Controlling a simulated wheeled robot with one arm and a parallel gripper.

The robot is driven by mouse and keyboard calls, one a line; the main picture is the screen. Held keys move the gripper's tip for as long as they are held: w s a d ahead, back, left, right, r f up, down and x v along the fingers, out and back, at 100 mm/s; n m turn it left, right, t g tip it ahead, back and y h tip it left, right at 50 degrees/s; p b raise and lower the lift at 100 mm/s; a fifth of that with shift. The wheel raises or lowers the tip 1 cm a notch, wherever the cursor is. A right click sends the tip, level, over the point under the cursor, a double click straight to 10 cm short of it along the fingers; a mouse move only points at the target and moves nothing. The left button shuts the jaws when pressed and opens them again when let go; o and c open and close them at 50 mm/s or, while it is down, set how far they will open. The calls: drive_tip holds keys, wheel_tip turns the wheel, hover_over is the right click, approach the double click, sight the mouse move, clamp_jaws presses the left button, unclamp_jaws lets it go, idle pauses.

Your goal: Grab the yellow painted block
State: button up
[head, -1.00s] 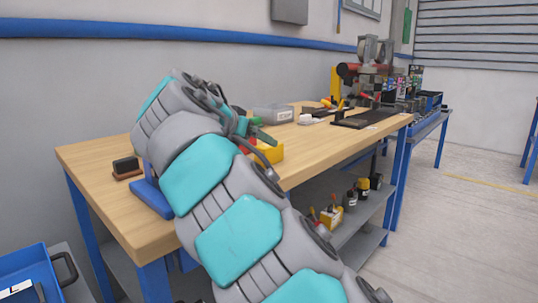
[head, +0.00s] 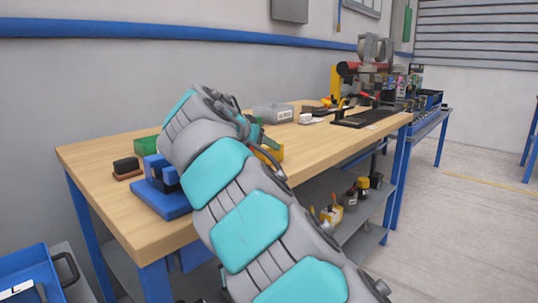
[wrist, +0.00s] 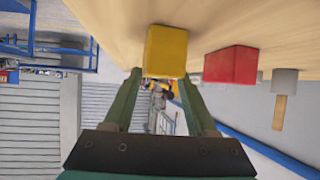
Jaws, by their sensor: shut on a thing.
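The yellow block (wrist: 166,51) shows in the wrist view at the pale wooden tabletop, which fills the top of that picture. My gripper (wrist: 161,74) has its two green fingers at the block's left and right sides and is shut on it. I cannot tell whether the block is clear of the tabletop. In the head view my arm hides the fingertips. A yellow thing (head: 274,152) shows there beside my wrist, partly covered; I cannot tell if it is the block.
A red block (wrist: 231,65) sits close beside the yellow one, with a grey-headed wooden-handled tool (wrist: 284,83) beyond. On the bench (head: 120,200) stand a blue fixture (head: 163,197), a green bin (head: 146,146), a dark block on a brown base (head: 126,168) and a grey bin (head: 272,113).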

sight(263, 147)
clamp_jaws()
drive_tip(key=shift+r, duration=0.1)
idle(0.6)
drive_tip(key=shift+a+r+p, duration=0.15)
drive_tip(key=shift+r+p, duration=0.05)
drive_tip(key=shift+r, duration=0.75)
drive_tip(key=shift+a+r+p, duration=0.1)
drive_tip(key=shift+r+p, duration=0.05)
drive_tip(key=shift+r, duration=0.8)
wheel_tip(263, 147, up, 6)
drive_tip(key=shift+d, duration=0.15)
